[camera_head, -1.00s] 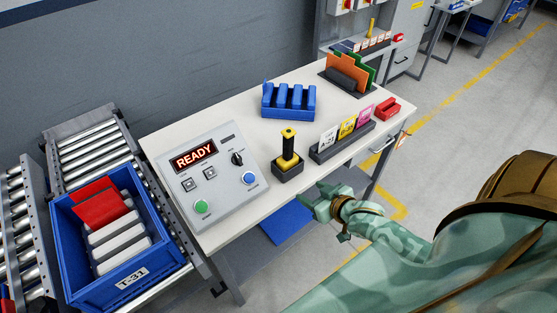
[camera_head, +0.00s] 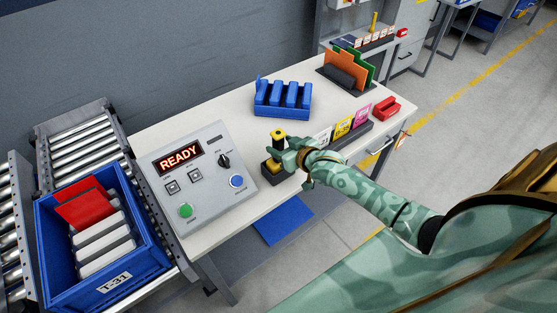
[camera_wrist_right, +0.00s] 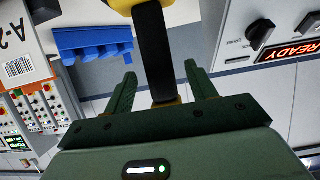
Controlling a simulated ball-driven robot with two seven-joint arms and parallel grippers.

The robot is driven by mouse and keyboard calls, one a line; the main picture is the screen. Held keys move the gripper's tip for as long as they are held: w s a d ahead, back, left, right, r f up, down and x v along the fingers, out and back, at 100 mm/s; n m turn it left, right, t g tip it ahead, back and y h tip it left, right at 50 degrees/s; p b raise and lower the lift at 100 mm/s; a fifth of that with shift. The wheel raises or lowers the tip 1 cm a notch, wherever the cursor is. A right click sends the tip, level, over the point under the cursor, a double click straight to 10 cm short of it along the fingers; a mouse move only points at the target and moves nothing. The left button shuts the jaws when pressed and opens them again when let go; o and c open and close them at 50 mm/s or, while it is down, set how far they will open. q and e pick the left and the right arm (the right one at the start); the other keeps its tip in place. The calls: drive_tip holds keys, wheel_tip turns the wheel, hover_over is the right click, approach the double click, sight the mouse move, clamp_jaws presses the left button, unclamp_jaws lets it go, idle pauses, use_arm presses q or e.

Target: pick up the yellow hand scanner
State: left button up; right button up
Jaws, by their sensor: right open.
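The yellow hand scanner (camera_head: 278,134), with a black handle and yellow parts, stands upright in a dark base (camera_head: 272,171) on the bench. My right gripper (camera_head: 284,156) is at the scanner and hides much of its handle in the head view. In the right wrist view the scanner's black handle (camera_wrist_right: 156,50) runs between the two green fingers of my right gripper (camera_wrist_right: 160,84). The fingers are open, with a gap visible on each side of the handle. My left gripper is not in view.
A control panel (camera_head: 207,150) reading READY stands left of the scanner. A blue rack (camera_head: 282,113) is behind it, and a card holder (camera_head: 352,138) with a red block (camera_head: 387,107) is to the right. A blue crate (camera_head: 140,270) sits on the roller conveyor at left.

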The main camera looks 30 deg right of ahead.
drive_tip(key=x, duration=0.2)
drive_tip(key=shift+w+f, duration=0.1)
drive_tip(key=shift+w, duration=0.15)
drive_tip(key=shift+s, duration=0.1)
drive_tip(key=shift+c, duration=0.6)
clamp_jaws()
